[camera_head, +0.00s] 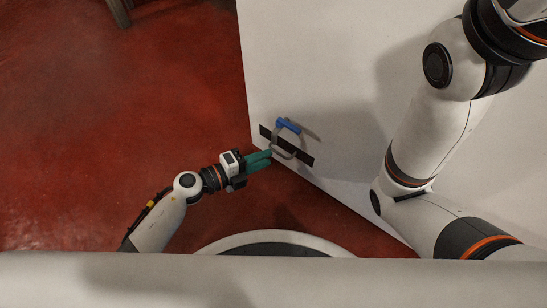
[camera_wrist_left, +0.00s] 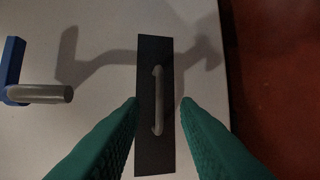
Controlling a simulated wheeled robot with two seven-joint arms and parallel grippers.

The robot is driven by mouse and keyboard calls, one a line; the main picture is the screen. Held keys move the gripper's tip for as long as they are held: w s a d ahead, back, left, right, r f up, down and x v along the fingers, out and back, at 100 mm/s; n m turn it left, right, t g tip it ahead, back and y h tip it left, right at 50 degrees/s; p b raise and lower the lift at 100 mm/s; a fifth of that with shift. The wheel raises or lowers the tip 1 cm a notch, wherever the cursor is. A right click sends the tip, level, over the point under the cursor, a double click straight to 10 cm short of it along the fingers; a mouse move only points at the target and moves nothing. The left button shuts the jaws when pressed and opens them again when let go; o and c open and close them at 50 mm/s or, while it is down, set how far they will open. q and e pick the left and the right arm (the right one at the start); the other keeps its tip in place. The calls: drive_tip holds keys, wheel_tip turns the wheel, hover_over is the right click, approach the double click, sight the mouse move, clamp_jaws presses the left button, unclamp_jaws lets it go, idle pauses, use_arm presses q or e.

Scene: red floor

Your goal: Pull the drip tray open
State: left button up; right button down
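The drip tray front (camera_head: 306,158) is a narrow dark strip low on the white cabinet face, with a grey bar handle (camera_head: 284,153). In the left wrist view the dark strip (camera_wrist_left: 154,60) stands upright in the picture, with its handle (camera_wrist_left: 158,100) down the middle. My left gripper (camera_head: 271,158) has teal fingers pointing at the strip. In the left wrist view its fingers (camera_wrist_left: 158,103) are apart, one on each side of the handle. I cannot tell whether they touch it. The right gripper is not in view; only my right arm shows.
A blue-ended lever with a grey stem (camera_head: 288,125) juts from the cabinet just above the strip; it also shows in the left wrist view (camera_wrist_left: 14,62). The white cabinet (camera_head: 300,60) fills the right side. The red floor (camera_head: 110,110) is clear at left, except a dark leg at the top.

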use_arm(q)
drive_tip(key=shift+b+x, duration=0.55)
drive_tip(key=shift+x, duration=1.45)
clamp_jaws()
drive_tip(key=shift+a, duration=0.1)
